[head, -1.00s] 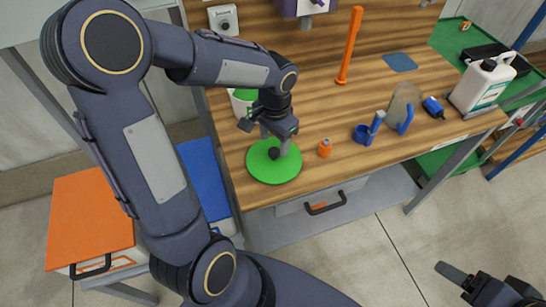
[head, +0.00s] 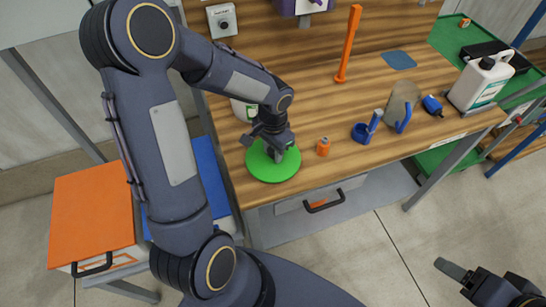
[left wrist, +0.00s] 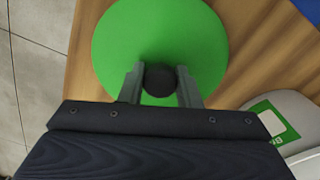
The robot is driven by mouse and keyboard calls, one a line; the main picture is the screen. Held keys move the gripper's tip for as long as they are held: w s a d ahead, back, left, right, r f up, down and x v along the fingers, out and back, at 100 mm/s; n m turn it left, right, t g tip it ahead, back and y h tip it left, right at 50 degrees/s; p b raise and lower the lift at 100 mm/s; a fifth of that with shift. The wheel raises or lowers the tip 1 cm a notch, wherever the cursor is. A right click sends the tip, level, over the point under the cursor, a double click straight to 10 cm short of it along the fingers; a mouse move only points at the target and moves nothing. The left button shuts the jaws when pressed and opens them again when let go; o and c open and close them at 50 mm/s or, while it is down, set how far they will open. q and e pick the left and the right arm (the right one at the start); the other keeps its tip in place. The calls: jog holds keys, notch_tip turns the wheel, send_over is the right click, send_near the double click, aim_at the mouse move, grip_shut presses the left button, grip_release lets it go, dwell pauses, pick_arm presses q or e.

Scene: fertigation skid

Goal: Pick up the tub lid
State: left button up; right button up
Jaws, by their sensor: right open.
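The tub lid is a green disc (head: 270,172) lying flat near the front left corner of the wooden bench. It also fills the top of the left wrist view (left wrist: 115,40), with a dark round knob (left wrist: 160,78) at its middle. My left gripper (head: 276,152) is low over the lid, pointing down. In the left wrist view its two fingers (left wrist: 160,85) stand on either side of the knob, very close to it; whether they press on it is unclear. In the head view the gripper mostly hides the knob. My right gripper (head: 475,272) is open and empty at the lower right, away from the bench.
A white tub (head: 243,110) stands behind the lid, partly hidden by my left arm. Farther right are a blue holder (head: 362,133) and a white jug (head: 482,82).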

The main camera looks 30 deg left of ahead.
pick_arm(q)
jog(key=shift+c, duration=1)
jog(key=shift+r, duration=0.2)
